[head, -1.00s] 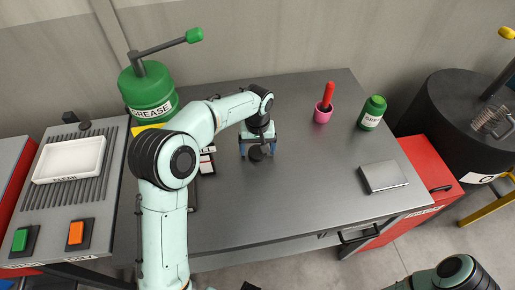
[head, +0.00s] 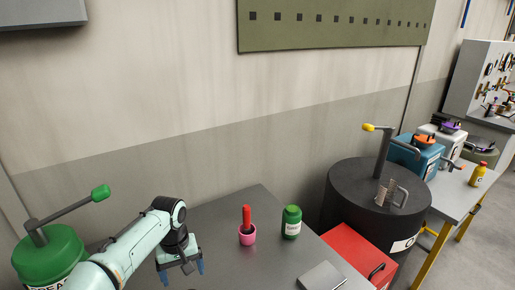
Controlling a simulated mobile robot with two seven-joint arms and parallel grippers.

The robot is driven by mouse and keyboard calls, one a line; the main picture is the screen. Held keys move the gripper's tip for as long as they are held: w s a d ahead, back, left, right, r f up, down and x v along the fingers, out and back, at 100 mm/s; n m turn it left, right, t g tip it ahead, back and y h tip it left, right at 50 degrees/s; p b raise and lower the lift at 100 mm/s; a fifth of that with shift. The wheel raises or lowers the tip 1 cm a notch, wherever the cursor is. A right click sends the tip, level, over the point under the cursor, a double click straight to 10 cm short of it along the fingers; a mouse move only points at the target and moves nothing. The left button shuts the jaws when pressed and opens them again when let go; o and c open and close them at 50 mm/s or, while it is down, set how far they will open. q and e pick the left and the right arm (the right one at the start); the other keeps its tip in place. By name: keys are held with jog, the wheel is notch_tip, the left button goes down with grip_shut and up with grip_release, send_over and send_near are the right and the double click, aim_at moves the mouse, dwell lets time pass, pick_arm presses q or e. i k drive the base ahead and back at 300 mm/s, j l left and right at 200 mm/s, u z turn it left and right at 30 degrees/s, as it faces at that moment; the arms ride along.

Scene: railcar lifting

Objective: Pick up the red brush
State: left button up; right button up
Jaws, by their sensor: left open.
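The red brush (head: 247,217) stands upright in a small pink cup (head: 247,237) on the grey metal table, its red handle pointing up; the part inside the cup is hidden. My left gripper (head: 182,274) hangs over the table to the left of the cup, pointing down, open and apart from the brush. Its blue fingertips show with nothing seen between them. My right gripper is not in view.
A green bottle (head: 291,222) stands just right of the cup. A flat grey box (head: 322,277) lies near the front. A green grease container (head: 48,258) is at left. A black drum (head: 352,205) and red cabinet (head: 354,250) stand right of the table (head: 211,215).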

aim_at(246, 208)
jog(key=k+l, duration=0.7)
jog(key=k, duration=0.15)
